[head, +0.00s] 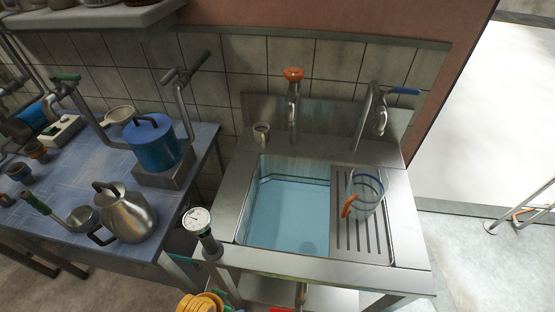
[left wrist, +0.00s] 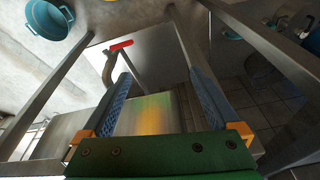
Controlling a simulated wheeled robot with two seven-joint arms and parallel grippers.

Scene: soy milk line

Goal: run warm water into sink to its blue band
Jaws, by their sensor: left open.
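The steel sink basin (head: 246,190) holds pale blue, clear water (head: 290,210). A dark line runs along the basin's inner back wall above the water; I cannot clearly make out a blue band. A tap with an orange knob (head: 293,74) stands behind the basin. A tap with a blue lever (head: 403,91) stands at the back right. A dial gauge (head: 197,220) is at the front left corner. My left gripper (left wrist: 160,72) is open and empty in the left wrist view. Beyond its fingers is a pipe with a red handle (left wrist: 121,45). My right gripper is not seen.
A glass jug (head: 367,190) with an orange handle stands on the ribbed drainboard (head: 362,245). A cup (head: 261,134) is on the back ledge. The blue table (head: 65,170) at left holds a blue pot (head: 152,143) and a steel kettle (head: 127,213). Yellow items (head: 201,303) are low in front.

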